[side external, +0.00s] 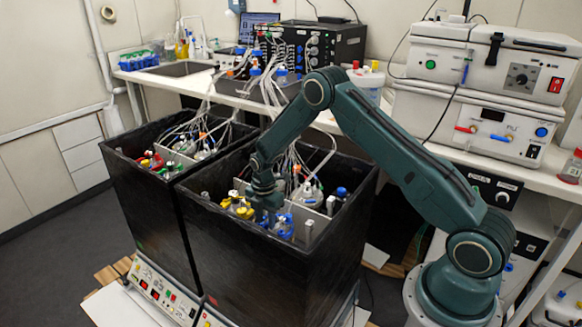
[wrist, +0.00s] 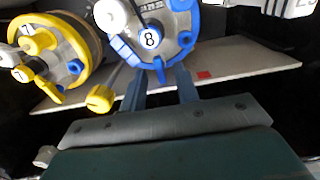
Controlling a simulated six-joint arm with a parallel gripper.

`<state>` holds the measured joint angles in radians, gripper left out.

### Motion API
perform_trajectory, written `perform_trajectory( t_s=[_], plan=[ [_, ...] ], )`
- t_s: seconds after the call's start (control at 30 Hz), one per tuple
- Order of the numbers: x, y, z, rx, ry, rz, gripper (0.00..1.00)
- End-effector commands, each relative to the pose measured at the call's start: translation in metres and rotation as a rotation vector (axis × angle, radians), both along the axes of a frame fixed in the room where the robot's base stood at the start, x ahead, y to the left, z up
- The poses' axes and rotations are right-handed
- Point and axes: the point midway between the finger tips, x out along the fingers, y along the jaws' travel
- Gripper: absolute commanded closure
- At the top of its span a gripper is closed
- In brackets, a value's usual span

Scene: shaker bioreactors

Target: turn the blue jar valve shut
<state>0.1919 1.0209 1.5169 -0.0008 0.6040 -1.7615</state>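The blue jar (wrist: 150,35), a lid with blue fittings and a round "8" tag, sits at the top middle of the wrist view. Its blue valve (wrist: 160,72) is a small tab pointing down at the lid's near edge. My gripper (wrist: 160,88) is open, with its two fingers apart on either side of the tab's line. I cannot tell how deep the tab is between them. In the side view my gripper (side external: 266,208) reaches down into the right black box, beside blue fittings (side external: 283,226) that it partly hides.
A yellow-ringed jar (wrist: 50,45) and a yellow valve (wrist: 100,98) are close on the left in the wrist view. A pale divider plate (wrist: 240,75) runs behind the fingers. The black box (side external: 270,262) has high walls, and tubes (side external: 300,150) hang nearby.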

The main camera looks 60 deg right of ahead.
Motion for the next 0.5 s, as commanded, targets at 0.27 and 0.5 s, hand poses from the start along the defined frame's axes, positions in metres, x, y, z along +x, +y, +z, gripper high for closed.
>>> perform_trajectory(
  t_s=[0.27, 0.5],
  plan=[
    [0.0001, 0.0000, -0.0043, 0.000, -0.001, 0.000, 0.69],
    [0.0000, 0.0000, -0.0040, 0.000, 0.000, 0.000, 0.97]
  ],
)
